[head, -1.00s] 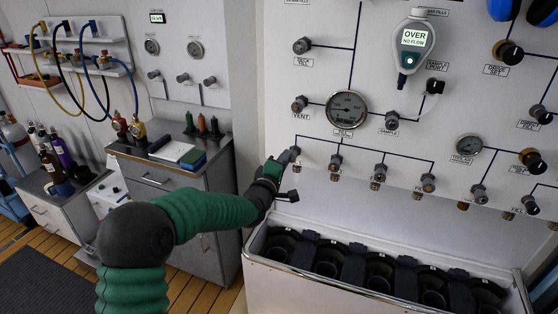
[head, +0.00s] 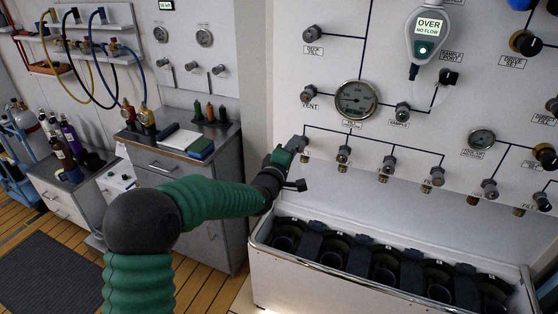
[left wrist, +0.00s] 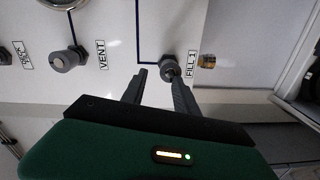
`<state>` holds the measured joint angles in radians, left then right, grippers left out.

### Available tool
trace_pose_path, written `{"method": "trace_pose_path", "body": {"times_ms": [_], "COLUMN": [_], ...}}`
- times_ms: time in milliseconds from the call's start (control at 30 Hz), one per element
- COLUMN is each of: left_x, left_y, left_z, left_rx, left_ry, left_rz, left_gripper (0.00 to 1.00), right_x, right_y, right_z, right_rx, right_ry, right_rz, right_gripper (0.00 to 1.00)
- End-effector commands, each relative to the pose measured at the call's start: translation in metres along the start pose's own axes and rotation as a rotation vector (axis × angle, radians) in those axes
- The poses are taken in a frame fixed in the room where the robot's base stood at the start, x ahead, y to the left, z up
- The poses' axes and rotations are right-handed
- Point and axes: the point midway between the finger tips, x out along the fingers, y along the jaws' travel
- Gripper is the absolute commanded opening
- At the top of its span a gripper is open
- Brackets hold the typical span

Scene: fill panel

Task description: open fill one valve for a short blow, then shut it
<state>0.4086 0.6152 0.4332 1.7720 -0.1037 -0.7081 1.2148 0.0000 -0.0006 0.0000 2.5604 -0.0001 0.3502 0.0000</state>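The fill one valve (left wrist: 168,68) is a small grey knob beside its FILL 1 label in the left wrist view. In the head view the valve (head: 304,143) is the leftmost of the lower row and is partly hidden by my gripper. My left gripper (left wrist: 156,76) is open, its two dark fingers apart and pointing at the panel. The right-hand finger overlaps the knob in the picture; contact cannot be told. The left gripper (head: 298,150) also shows at the valve in the head view. My right gripper is not in view.
A meter (head: 427,35) reads OVER, NO FLOW. A round gauge (head: 355,99) and the vent valve (head: 308,94) sit above. Other fill valves line the row to the right. A white trough (head: 300,281) with black holders stands below. A grey cabinet (head: 215,180) is at left.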

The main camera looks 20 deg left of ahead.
Motion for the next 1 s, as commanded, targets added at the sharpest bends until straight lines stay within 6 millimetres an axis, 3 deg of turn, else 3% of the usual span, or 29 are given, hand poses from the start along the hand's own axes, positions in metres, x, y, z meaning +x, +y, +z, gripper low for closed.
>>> {"method": "trace_pose_path", "body": {"times_ms": [33, 400, 600, 800, 1000], "left_x": [-0.009, -0.127, -0.173, -0.192, -0.193], "left_y": [-0.005, 0.009, 0.011, 0.011, 0.01], "left_z": [0.01, -0.004, -0.006, -0.007, -0.007], "left_rx": [-0.001, 0.0, -0.001, -0.004, -0.004], "left_ry": [-0.02, -0.001, 0.002, 0.003, 0.003], "left_rz": [-0.011, 0.014, 0.019, 0.021, 0.021], "left_gripper": [0.51, 0.51, 0.51, 0.51, 0.51], "right_x": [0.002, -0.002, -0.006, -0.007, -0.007], "right_y": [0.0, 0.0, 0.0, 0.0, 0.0], "right_z": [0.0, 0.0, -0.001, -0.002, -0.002], "right_rx": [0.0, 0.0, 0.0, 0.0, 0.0], "right_ry": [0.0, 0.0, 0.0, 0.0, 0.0], "right_rz": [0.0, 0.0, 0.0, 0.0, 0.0], "right_gripper": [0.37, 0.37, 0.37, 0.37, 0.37]}}
